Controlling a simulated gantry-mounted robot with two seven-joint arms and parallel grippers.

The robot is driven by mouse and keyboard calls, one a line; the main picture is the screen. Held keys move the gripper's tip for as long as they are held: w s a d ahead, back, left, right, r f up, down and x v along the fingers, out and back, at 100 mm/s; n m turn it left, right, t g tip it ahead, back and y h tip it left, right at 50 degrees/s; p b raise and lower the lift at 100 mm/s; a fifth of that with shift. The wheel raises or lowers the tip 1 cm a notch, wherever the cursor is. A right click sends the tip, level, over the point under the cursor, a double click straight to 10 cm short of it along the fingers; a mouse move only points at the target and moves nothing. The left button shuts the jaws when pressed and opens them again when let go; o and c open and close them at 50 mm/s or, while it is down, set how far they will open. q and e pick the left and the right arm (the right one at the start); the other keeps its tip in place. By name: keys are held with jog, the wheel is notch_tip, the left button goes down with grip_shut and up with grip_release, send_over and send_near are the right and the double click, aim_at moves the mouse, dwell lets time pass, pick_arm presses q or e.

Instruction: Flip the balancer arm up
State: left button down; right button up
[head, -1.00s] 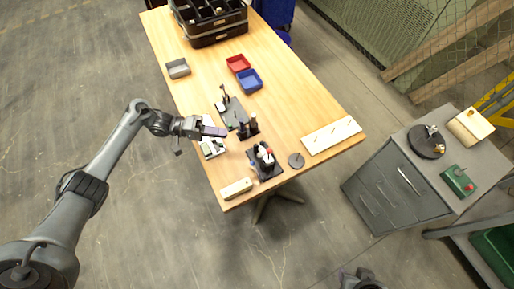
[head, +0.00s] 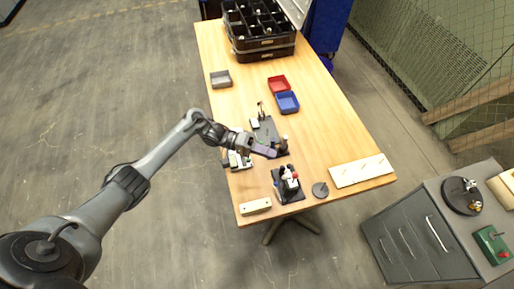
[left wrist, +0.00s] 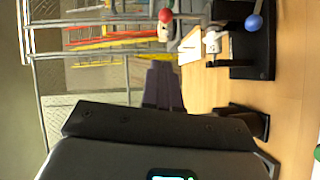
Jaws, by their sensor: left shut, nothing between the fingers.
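My left gripper (head: 275,153) reaches in from the left over the table's near part. Its purple fingers (left wrist: 163,88) are shut and empty in the left wrist view. The fingertips are beside or against a small dark fixture (head: 284,146) at the near end of a dark grey plate (head: 264,131); I cannot tell if they touch. A thin upright post stands at the plate's far end. I cannot tell for sure which part is the balancer arm. The right gripper is not in view.
A black stand (head: 289,195) with red and white parts is just nearer; it also shows in the left wrist view (left wrist: 252,68). Around it are a grey disc (head: 320,190), a cream block (head: 256,206) and a white board (head: 347,174). Red (head: 278,83) and blue (head: 287,103) trays lie farther back.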

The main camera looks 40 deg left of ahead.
aim_at(294, 180)
pick_arm(q)
jog(key=shift+s+d+f+p, duration=0.1)
jog(key=shift+d+f+p, duration=0.1)
jog(key=shift+d, duration=1)
jog(key=shift+s+d+f+p, duration=0.1)
jog(key=shift+d+f, duration=0.1)
jog(key=shift+d, duration=0.95)
jog(key=shift+s+d+f+p, duration=0.1)
jog(key=shift+d+f, duration=0.1)
jog(key=shift+d, duration=1)
jog(key=shift+s+d+r+p, duration=0.1)
jog(key=shift+s+p, duration=0.05)
jog(key=shift+p, duration=0.7)
